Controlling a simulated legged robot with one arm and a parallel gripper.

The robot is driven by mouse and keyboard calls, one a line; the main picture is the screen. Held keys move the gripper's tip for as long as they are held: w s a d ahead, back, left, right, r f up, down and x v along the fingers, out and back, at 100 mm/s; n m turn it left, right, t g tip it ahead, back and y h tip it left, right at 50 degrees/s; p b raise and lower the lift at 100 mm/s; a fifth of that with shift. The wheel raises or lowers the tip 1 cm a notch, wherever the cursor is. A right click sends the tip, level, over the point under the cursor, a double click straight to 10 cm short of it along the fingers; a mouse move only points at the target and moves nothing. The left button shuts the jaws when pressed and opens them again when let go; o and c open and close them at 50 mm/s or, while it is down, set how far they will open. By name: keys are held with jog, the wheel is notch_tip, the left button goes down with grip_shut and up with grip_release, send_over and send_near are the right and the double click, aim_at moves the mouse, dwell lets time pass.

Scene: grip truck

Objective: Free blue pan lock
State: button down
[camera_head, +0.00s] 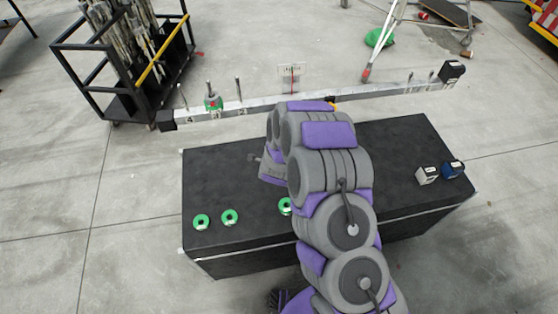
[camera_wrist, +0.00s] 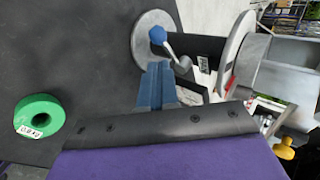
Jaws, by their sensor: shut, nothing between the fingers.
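In the wrist view a blue knob (camera_wrist: 157,35) sits at the face of a round silver disc (camera_wrist: 146,24), with a curved silver lever (camera_wrist: 179,57) beside it. This blue-tipped part looks like the pan lock, though I cannot be sure. My gripper (camera_wrist: 158,68) shows as two blue fingers, shut and empty, with the tips just below the knob. I cannot tell whether they touch the lever. In the head view my own arm covers much of this area, and the lock cannot be made out.
Green rings (camera_head: 201,222) lie at the table's left. A white block (camera_head: 427,175) and a dark blue block (camera_head: 452,169) stand at its right. A rack (camera_head: 100,55) is back left.

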jog(key=b+x, duration=0.1)
jog(key=x, duration=0.5)
jog(key=shift+w, duration=0.6)
jog(key=shift+r, duration=0.1)
jog(key=shift+d, duration=0.2)
